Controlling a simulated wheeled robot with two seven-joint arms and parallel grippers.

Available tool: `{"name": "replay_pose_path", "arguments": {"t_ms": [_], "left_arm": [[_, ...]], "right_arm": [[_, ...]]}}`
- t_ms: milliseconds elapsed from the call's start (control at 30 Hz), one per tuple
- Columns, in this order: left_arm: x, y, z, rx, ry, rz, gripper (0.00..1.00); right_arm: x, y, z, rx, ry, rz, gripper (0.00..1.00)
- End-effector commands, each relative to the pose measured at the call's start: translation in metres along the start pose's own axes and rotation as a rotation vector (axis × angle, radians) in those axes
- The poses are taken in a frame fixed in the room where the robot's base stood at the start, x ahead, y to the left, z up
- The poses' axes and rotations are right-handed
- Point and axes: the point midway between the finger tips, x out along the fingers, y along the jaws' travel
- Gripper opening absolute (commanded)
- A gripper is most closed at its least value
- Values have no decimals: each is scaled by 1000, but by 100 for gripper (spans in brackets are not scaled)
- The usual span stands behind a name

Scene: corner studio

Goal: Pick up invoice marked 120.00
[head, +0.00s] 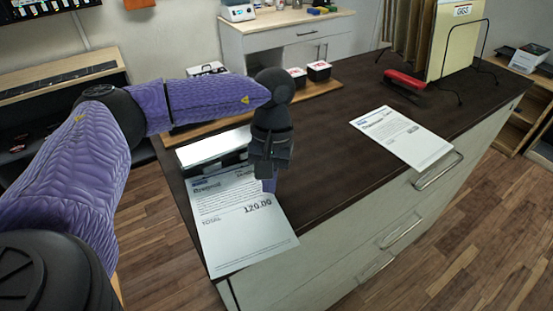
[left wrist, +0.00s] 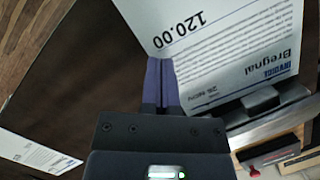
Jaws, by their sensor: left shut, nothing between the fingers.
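The invoice marked 120.00 (head: 240,235) is a white sheet at the near left end of the dark counter, its lower part reaching the front edge. It also shows upside down in the left wrist view (left wrist: 235,50). My left gripper (head: 268,184) is above the sheet's right side, fingers pointing down. In the left wrist view its purple fingers (left wrist: 162,85) are together and empty, and overlap the sheet's edge; whether they touch it I cannot tell. A second invoice (head: 403,137) lies farther right on the counter. My right gripper is not in view.
A silver-topped box (head: 213,148) stands right behind the marked invoice. A red stapler (head: 404,80) and a wire rack (head: 461,75) with folders are at the back right. Drawer handles (head: 438,171) stick out from the counter's front. The middle of the counter (head: 325,145) is clear.

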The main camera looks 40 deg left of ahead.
Motion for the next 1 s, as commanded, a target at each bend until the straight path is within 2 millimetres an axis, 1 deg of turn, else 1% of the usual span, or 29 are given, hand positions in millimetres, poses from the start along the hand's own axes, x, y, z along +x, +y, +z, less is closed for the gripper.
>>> {"name": "replay_pose_path", "arguments": {"t_ms": [200, 300, 433, 667, 700, 767, 800, 900, 967, 1000], "left_arm": [[-56, 1, 0, 1, 5, 3, 0], [-76, 1, 0, 0, 4, 2, 0], [-90, 0, 0, 0, 2, 1, 0], [-92, 0, 0, 0, 0, 0, 0], [-92, 0, 0, 0, 0, 0, 4], [-92, 0, 0, 0, 0, 0, 17], [-91, 0, 0, 0, 0, 0, 25], [-89, 2, 1, 1, -6, 9, 45], [-83, 8, 3, 2, -27, 36, 45], [-77, 15, 6, 2, -51, 67, 45]], "right_arm": [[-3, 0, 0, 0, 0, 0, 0], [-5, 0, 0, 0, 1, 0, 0], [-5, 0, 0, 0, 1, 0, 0], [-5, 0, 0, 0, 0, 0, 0], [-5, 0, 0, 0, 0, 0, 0], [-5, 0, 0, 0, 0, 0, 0], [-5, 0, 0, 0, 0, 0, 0], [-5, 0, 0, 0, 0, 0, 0], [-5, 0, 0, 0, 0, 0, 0], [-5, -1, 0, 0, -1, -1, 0]]}}
